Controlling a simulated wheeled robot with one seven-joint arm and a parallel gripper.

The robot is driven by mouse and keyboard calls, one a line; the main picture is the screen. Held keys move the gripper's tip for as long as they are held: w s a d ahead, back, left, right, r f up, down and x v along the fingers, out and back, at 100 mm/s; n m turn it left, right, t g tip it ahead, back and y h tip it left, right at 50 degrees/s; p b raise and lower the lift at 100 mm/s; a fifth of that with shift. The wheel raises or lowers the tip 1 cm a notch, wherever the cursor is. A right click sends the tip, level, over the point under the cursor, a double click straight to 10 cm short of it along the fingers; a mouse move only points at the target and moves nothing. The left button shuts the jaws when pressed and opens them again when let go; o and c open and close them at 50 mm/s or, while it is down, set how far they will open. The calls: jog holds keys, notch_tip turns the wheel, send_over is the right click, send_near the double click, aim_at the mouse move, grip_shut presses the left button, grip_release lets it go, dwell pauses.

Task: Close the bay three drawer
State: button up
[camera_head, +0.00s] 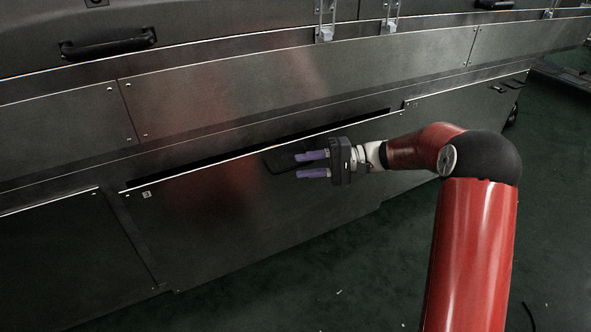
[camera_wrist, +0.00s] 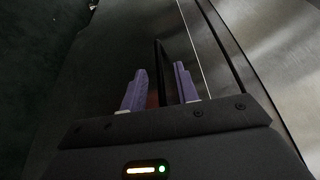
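The bay three drawer (camera_head: 225,222) is a wide dark metal front with a small "3" label (camera_head: 147,194) at its upper left. A dark gap shows along its top edge, so it stands slightly out. Its black handle (camera_head: 279,162) is near the top edge, partly hidden by my gripper. My gripper (camera_head: 303,165) has two purple fingers, open, pointing left at the handle. In the wrist view my gripper (camera_wrist: 159,82) has its fingers apart, with the dark handle bar (camera_wrist: 161,65) showing between them. I cannot tell whether either finger touches it.
A neighbouring drawer front (camera_head: 60,260) is at the left, and another panel (camera_head: 455,125) at the right. Upper panels with a black handle (camera_head: 108,43) and metal latches (camera_head: 326,20) run above. The dark green floor (camera_head: 330,285) in front is mostly clear.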

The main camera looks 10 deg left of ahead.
aim_at(263, 167)
jog(key=shift+x, duration=1.5)
grip_shut()
